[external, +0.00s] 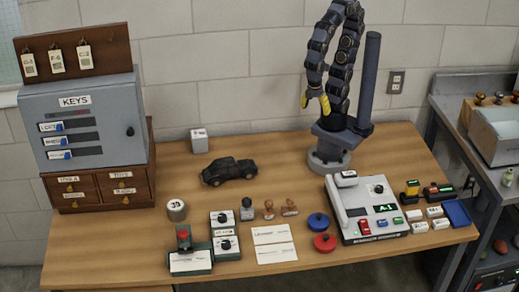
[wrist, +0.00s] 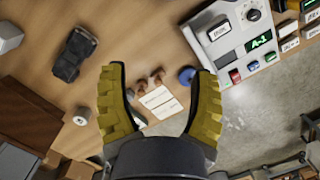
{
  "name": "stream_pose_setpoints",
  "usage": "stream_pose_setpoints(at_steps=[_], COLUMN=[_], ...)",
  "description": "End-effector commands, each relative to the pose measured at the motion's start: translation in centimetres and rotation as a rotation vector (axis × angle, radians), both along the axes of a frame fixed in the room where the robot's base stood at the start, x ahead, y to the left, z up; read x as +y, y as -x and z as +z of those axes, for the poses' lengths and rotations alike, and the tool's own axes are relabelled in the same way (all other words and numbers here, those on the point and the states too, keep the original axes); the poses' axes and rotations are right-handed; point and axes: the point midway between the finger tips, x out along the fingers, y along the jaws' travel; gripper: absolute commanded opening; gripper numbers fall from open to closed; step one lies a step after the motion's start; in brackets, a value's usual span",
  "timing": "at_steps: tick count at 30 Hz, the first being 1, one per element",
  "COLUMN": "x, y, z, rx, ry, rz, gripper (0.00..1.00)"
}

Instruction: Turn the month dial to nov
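Two small boxes with round black dials stand at the front of the table in the external view, a rear dial box (external: 222,219) and a front dial box (external: 227,245). Their lettering is too small to read, so I cannot tell which is the month dial or where it points. Neither dial can be made out in the wrist view. My gripper (external: 315,102) is high above the back right of the table, well away from both boxes. In the wrist view my gripper (wrist: 161,72) has its yellow fingers spread, with nothing held between them.
A grey machine (external: 349,212) with its own black knob and green display stands at right. A red-topped device (external: 184,240) sits left of the dial boxes. Paper cards (external: 276,255), stamps (external: 289,208) and a black toy car (external: 229,171) lie nearby. A key cabinet (external: 100,130) stands left.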

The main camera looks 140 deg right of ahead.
Motion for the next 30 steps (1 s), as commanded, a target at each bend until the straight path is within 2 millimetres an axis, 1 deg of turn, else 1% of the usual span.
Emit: stream_pose_setpoints(at_steps=[1,2,5,7,11,13,17,18,19,21,25,27,30], x=[-0.1,-0.2,-0.7,-1.2,-2.3,-3.0,-4.5,-5.0,-5.4,-6.3,-8.2,-9.2,-10.3], y=[-1.5,-2.5,-6.6,-9.6,-14.9,-17.6,-22.5,-23.9,-25.0,-27.3,-31.0,-32.5,-34.1], z=[0.1,0.0,-0.2,-0.6,-2.0,-3.1,-5.7,-6.7,-7.3,-9.3,-13.1,-15.1,-17.4], rx=[-0.001,-0.002,-0.016,-0.03,-0.05,-0.06,-0.08,-0.085,-0.092,-0.099,-0.114,-0.12,-0.129], ry=[-0.006,-0.011,-0.029,-0.041,-0.06,-0.069,-0.08,-0.084,-0.084,-0.089,-0.091,-0.091,-0.088], rz=[0.032,0.06,0.164,0.243,0.385,0.461,0.604,0.647,0.679,0.756,0.892,0.959,1.035], gripper=[0.61,0.61,0.61,0.61,0.61,0.61,0.61,0.61,0.61,0.61,0.61,0.61,0.61])
